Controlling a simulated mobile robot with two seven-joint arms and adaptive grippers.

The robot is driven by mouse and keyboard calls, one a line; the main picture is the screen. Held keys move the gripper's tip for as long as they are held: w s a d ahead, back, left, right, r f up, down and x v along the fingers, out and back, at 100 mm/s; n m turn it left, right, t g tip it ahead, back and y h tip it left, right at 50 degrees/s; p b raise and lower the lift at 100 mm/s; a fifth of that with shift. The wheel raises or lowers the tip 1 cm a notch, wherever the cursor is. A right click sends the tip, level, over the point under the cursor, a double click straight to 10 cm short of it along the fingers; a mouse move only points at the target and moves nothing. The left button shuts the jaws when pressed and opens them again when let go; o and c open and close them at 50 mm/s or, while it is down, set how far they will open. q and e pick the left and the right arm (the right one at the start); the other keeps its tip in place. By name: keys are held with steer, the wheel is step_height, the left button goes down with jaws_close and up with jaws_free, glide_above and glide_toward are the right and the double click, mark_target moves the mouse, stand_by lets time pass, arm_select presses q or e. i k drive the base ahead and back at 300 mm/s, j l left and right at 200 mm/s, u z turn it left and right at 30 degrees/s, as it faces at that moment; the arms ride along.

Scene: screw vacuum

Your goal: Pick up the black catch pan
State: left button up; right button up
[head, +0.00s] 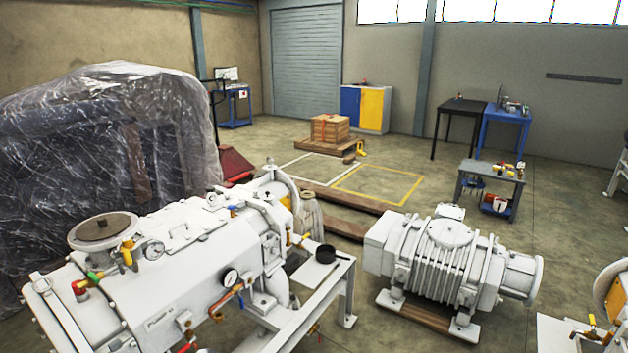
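A small round black pan (325,254) with a short handle pointing right sits at the right end of the white pump's frame (318,277), on what looks like a pale flat plate. The large white pump (175,280) stands directly left of it, with gauges, valves and copper pipes. Neither of my grippers shows in the head view, so I cannot see how they stand relative to the pan.
A white finned blower (445,255) stands on wooden skids to the right. A plastic-wrapped bulk (105,150) fills the left. A grey cart (490,178), a black table (460,108) and a blue-yellow cabinet (365,108) stand farther back.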

mark_target(324, 254)
steer(key=i+l+z, duration=0.2)
steer(key=i+z, duration=0.15)
steer(key=i, duration=0.3)
steer(key=i+z, duration=0.3)
steer(key=i, duration=0.4)
steer(key=i+l+u, duration=0.25)
steer(key=i+u, duration=0.15)
steer(key=i+l+u, duration=0.9)
steer(key=l+u, duration=0.3)
steer(key=l, duration=0.2)
steer(key=i+l+u, duration=0.1)
steer(key=l, duration=0.15)
steer(key=l+u, duration=0.1)
steer(key=l, duration=0.2)
